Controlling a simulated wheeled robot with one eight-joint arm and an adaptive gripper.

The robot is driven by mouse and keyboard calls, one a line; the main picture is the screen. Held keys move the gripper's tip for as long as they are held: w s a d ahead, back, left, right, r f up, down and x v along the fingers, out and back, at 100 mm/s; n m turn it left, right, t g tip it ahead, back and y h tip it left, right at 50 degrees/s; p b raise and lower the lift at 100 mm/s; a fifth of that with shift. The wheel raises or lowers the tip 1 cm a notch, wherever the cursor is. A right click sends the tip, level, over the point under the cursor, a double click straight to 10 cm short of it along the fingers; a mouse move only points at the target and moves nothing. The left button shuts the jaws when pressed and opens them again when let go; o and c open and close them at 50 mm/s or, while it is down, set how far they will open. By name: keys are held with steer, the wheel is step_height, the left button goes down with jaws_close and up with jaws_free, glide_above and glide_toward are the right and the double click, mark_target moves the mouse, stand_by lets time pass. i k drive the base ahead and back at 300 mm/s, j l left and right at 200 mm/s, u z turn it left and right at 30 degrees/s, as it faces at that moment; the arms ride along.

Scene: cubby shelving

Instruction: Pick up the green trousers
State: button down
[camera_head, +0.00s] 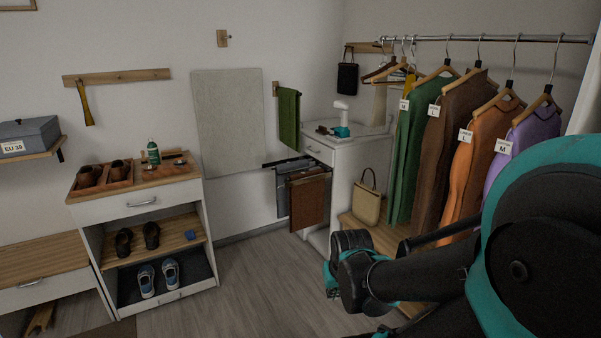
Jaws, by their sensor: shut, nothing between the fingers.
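A green cloth garment (288,118) hangs folded over a wooden wall holder near the middle of the picture, above and left of the white cabinet. It looks like the green trousers, though its lower shape is hard to make out. A different green garment (416,139), with sleeves and a size tag, hangs on the clothes rail at right. My arm (420,278) reaches in from the right, and its jointed bend stands in front of the floor, low and right of the hanging green cloth. I cannot make out my gripper's fingers. My arm is well apart from the green cloth.
Brown trousers (307,200) hang on a pull-out rack by the white cabinet (347,152). A tan bag (367,205) stands on a wooden ledge beside it. A shoe cabinet (137,207) stands at left. The floor (262,283) between is clear.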

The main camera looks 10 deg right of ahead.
mark_target(289, 103)
steer(key=i+l, duration=0.2)
steer(key=i, duration=0.3)
steer(key=i+l, duration=0.15)
steer(key=i, duration=0.35)
steer(key=i+l+u, duration=0.1)
steer(key=i, duration=0.4)
steer(key=i+l, duration=0.3)
steer(key=i, duration=0.2)
steer(key=i+l+u, duration=0.1)
steer(key=i, duration=0.4)
steer(key=l, duration=0.15)
